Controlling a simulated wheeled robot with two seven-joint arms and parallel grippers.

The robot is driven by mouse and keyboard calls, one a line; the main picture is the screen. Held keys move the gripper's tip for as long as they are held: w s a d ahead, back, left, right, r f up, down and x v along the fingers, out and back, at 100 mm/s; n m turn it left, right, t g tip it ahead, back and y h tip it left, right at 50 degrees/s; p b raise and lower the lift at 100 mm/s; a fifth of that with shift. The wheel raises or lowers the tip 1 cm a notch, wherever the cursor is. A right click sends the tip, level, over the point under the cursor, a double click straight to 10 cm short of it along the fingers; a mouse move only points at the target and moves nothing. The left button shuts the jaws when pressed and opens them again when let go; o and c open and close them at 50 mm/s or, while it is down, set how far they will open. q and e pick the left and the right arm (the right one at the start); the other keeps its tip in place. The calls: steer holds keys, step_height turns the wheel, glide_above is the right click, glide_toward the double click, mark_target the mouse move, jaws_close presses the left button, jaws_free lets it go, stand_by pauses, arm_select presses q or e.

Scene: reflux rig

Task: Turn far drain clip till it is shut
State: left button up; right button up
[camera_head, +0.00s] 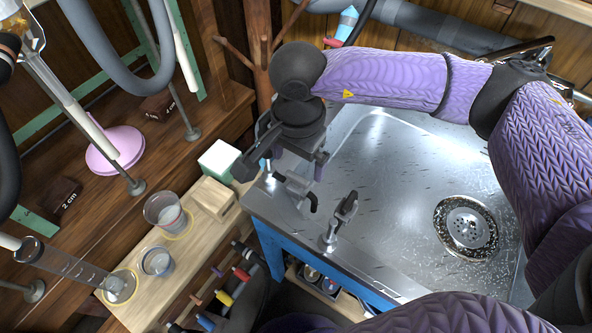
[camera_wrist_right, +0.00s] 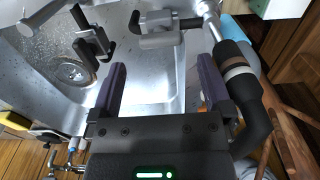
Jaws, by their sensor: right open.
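The far drain clip (camera_head: 297,188) is a grey metal piece with a dark bent lever, at the sink's left rim. In the wrist view, the far clip (camera_wrist_right: 160,28) lies ahead of my fingers, its dark hooked lever pointing left. The near drain clip (camera_head: 342,218) stands on the rim closer to me; it also shows in the wrist view (camera_wrist_right: 93,42). My right gripper (camera_head: 296,160) is close above the far clip in the head view. In the wrist view its fingers (camera_wrist_right: 162,82) are wide apart with nothing between them. My left gripper is out of view.
The metal sink (camera_head: 385,170) has a round drain (camera_head: 468,226) at the right. A wooden board (camera_head: 170,265) with beakers lies left of the sink, beside a white-and-green box (camera_head: 219,160). A wooden peg stand (camera_head: 262,50) rises behind my gripper.

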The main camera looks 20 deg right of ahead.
mark_target(297, 177)
step_height(297, 177, down, 4)
steer(key=shift+r+b, duration=0.2)
steer(key=shift+b, duration=0.25)
steer(key=shift+f, duration=0.3)
steer(key=c, duration=1.2)
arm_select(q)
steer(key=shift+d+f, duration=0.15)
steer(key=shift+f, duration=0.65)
